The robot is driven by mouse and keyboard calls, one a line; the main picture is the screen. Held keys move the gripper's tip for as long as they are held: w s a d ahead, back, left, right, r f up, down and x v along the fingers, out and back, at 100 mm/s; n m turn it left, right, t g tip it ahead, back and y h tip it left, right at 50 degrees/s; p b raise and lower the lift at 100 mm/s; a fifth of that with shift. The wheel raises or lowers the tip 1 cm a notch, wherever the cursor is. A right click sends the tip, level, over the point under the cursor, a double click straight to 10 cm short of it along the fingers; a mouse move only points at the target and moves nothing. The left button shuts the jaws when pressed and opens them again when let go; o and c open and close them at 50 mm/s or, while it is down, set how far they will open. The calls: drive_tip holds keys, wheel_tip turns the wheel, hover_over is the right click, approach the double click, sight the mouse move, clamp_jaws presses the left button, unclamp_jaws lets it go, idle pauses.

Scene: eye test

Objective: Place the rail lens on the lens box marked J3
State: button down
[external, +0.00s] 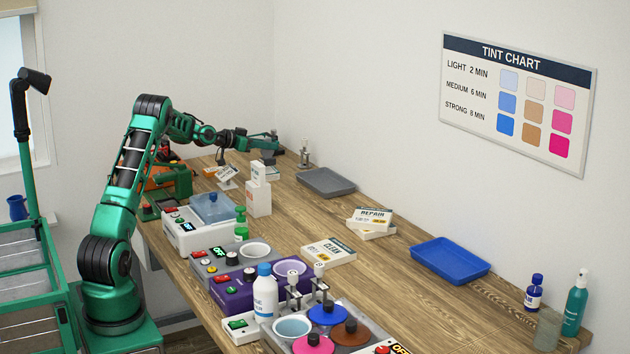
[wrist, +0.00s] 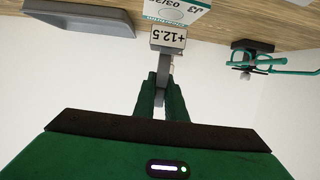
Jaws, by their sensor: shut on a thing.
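My gripper (wrist: 160,92) is shut on the grey stem of the rail lens, whose pale plate (wrist: 168,40) reads +12.5 upside down in the wrist view. The white lens box marked J3 (wrist: 178,10) shows just past that plate, cut off by the top edge. The plate overlaps the box in the picture; I cannot tell whether they touch. In the external view my gripper (external: 277,146) is over the far end of the wooden bench. The lens is too small to make out there, and I cannot tell which white box is J3.
A grey tray (external: 327,183) lies near the wall; it shows at left in the wrist view (wrist: 78,17). A small metal stand (external: 305,156) is close to my gripper. White boxes (external: 258,198) stand nearer the camera. A green-framed item on a dark stand (wrist: 255,58) is at right.

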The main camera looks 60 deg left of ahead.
drive_tip(key=shift+f, duration=1)
drive_tip(key=shift+f, duration=0.15)
drive_tip(key=c, duration=1.8)
unclamp_jaws()
drive_tip(key=shift+s+r, duration=0.25)
drive_tip(key=shift+s, duration=0.05)
drive_tip(key=v, duration=0.6)
drive_tip(key=shift+s, duration=0.4)
drive_tip(key=shift+r, duration=0.1)
